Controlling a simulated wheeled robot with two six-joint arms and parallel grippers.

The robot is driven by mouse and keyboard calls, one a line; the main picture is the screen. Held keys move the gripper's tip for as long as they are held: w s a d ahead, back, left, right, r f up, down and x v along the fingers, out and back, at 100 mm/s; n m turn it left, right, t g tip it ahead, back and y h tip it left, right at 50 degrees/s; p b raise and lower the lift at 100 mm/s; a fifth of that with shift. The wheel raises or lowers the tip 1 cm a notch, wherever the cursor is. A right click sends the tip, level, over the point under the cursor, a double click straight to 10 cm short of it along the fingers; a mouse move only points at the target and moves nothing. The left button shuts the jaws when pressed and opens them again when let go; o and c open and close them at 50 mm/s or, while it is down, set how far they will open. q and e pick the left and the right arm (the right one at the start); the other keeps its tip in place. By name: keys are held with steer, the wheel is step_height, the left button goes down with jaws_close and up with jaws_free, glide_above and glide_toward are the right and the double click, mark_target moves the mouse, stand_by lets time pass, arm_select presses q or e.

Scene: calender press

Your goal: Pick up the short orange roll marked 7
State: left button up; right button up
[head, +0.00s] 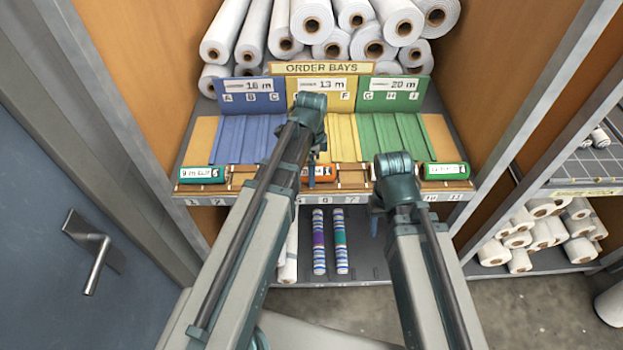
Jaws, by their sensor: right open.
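A short orange roll (326,174) lies on the wooden front ledge below the yellow bay. My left arm and gripper cover part of it, and I cannot read its number. My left gripper (311,178) points down in front of or over this roll. Its fingers are small and mostly hidden, so I cannot tell whether they are apart or touching it. My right gripper (376,214) is open and hangs at the ledge's front edge, to the right of the orange roll and apart from it.
A teal roll (203,174) lies at the ledge's left end and a green roll (446,170) at its right end. Blue (240,138), yellow (343,138) and green (400,138) bays rise behind. Wooden side walls flank the shelf.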

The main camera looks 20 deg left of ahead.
arm_select(q)
steer(key=shift+f, duration=0.45)
steer(key=shift+r, duration=0.1)
arm_select(e)
steer(key=shift+f, duration=0.35)
arm_select(q)
steer(key=shift+c, duration=0.4)
steer(key=c, duration=1.4)
